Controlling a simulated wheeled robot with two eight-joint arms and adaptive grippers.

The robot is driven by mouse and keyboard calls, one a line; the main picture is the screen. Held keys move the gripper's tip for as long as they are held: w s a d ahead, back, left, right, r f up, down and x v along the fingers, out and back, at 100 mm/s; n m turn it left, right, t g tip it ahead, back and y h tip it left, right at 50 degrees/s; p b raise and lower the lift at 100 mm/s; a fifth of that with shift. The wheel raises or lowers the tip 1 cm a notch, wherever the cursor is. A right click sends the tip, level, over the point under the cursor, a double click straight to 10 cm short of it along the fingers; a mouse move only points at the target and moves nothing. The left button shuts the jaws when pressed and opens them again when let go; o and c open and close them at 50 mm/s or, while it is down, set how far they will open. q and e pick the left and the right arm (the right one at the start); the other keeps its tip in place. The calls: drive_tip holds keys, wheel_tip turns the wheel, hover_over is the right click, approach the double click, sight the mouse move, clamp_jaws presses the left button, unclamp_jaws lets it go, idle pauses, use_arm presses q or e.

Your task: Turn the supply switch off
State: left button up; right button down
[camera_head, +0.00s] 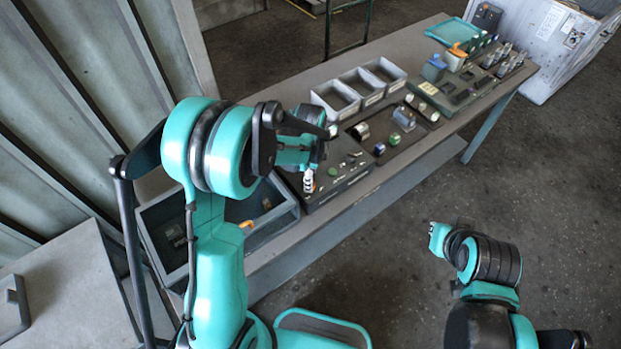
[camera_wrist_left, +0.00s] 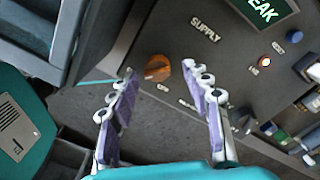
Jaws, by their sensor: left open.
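In the left wrist view, an orange rotary knob (camera_wrist_left: 157,68) sits on a dark panel (camera_wrist_left: 215,60) beside the printed word SUPPLY. Small white markings lie next to it; I cannot read them or the knob's setting with certainty. My left gripper (camera_wrist_left: 164,84) is open and empty, its two purple-padded fingers apart with the knob beyond and between their tips. I cannot see any contact. In the head view my left gripper (camera_head: 309,180) is small and reaches down over the dark panel on the bench; the knob cannot be made out there.
A lit display (camera_wrist_left: 262,10) reading EAK, a blue button (camera_wrist_left: 294,36) and a small orange-lit button (camera_wrist_left: 264,61) share the panel. An open grey bin (camera_head: 285,218) stands left of the panel. Grey trays (camera_head: 335,100) stand behind.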

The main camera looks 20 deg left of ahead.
use_arm(q)
drive_tip(key=shift+s+f, duration=0.2)
drive_tip(key=shift+f, duration=0.2)
drive_tip(key=shift+w, duration=0.1)
drive_tip(key=shift+c, duration=0.9)
clamp_jaws()
